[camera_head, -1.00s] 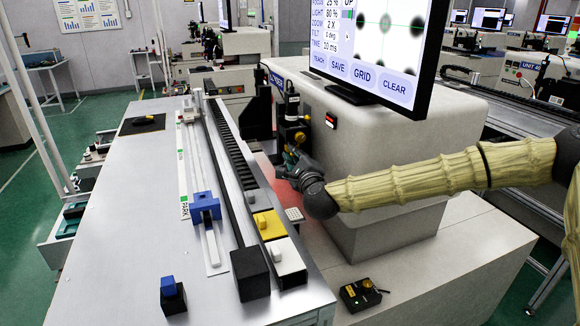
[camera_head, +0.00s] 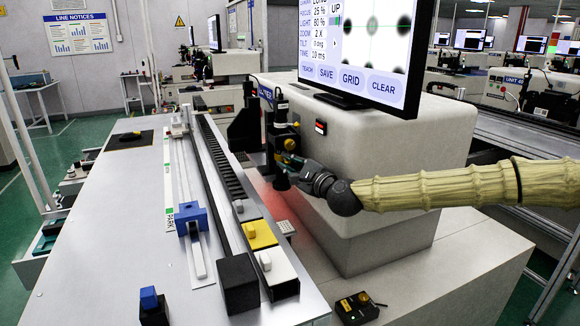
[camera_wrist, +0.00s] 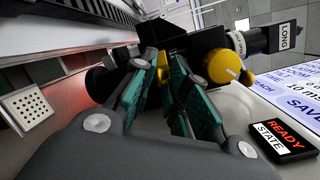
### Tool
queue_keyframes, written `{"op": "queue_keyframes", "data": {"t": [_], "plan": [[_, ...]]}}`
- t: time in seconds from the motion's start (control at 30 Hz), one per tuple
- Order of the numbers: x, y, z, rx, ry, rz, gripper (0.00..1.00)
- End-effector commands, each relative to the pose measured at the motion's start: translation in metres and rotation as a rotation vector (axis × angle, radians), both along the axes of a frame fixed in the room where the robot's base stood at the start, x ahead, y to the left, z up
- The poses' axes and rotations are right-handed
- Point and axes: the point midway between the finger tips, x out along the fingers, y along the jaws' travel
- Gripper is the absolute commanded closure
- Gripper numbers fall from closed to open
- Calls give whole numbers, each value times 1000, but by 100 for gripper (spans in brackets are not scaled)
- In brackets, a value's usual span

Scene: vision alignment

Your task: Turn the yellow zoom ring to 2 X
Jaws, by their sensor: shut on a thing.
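The camera head with its dark lens barrel (camera_head: 283,128) stands upright at the front of the white machine. In the wrist view, my gripper (camera_wrist: 160,75) has its teal-padded fingers closed around a small yellow part (camera_wrist: 163,62), which looks like a piece of the zoom ring; the fingers hide most of it. In the head view, my gripper (camera_head: 287,160) is at the lower part of the barrel. A separate round yellow knob (camera_wrist: 222,66) with a white mark sits to the right of the fingers. The monitor (camera_head: 375,50) shows ZOOM 2 X, with dark spots and a green cross.
A status box (camera_wrist: 280,136) reads READY. A dotted white plate (camera_wrist: 27,104) lies at the left of the wrist view. The long rail (camera_head: 220,160), blue block (camera_head: 188,217) and yellow block (camera_head: 260,235) are on the bench. A small control box (camera_head: 356,308) stands in front.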

Motion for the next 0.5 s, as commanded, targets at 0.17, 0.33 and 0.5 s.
{"op": "queue_keyframes", "data": {"t": [0.17, 0.33, 0.5], "plan": [[0, 0, 0, 0, 0, -1, 100], [0, 0, 0, 0, 0, -1, 73], [0, 0, 0, 0, 0, -1, 73]]}}
